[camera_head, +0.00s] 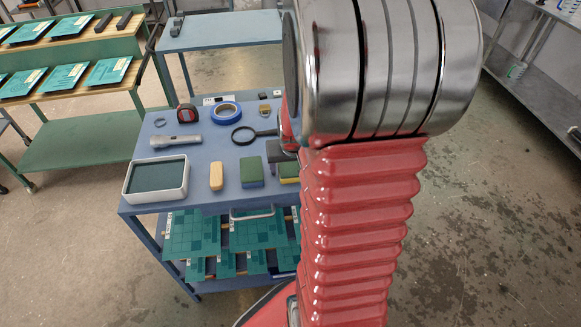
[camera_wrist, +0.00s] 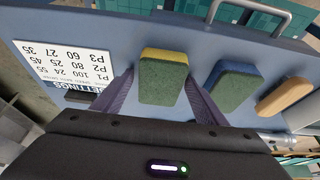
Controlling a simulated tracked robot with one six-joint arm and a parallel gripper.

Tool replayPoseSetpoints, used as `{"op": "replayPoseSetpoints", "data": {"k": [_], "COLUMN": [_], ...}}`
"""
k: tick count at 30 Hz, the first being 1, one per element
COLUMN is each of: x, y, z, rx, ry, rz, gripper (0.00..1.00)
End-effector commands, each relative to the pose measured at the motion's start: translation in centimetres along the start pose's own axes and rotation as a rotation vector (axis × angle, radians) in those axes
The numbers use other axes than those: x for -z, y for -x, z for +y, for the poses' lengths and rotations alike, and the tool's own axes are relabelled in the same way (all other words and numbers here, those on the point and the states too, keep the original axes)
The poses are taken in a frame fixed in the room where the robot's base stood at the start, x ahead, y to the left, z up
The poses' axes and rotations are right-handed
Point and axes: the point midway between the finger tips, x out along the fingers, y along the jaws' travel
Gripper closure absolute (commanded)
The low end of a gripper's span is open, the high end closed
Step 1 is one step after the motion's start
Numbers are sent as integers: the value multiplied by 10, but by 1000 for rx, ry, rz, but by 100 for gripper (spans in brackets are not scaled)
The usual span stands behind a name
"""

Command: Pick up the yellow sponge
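The yellow sponge (camera_wrist: 164,55) has a green top layer over a yellow body and lies on the blue table top. In the wrist view it sits between the two fingers of my gripper (camera_wrist: 160,82), which are spread on either side of it. A small gap shows on the left; on the right the fingertip looks close to it, and contact is unclear. In the head view the yellow sponge (camera_head: 289,180) is partly hidden by my arm, and the dark gripper (camera_head: 277,153) shows just behind it.
A green and blue sponge (camera_wrist: 233,85) lies close to the right, with a tan block (camera_wrist: 284,96) beyond it. A settings card (camera_wrist: 62,65) lies left. The table also holds a white tray (camera_head: 130,190), a magnifier (camera_head: 243,135) and blue tape (camera_head: 226,112).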

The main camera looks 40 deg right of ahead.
Motion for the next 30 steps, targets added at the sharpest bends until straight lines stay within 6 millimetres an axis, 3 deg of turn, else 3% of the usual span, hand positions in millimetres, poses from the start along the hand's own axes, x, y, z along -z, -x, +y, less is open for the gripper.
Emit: {"op": "replayPoseSetpoints", "data": {"k": [15, 24, 30], "x": [0, 1, 8], "y": [0, 2, 16], "z": [0, 0, 0], "rx": [0, 0, 0], "ry": [0, 1, 1], "rz": [0, 1, 3], "gripper": [71, 71, 71]}}
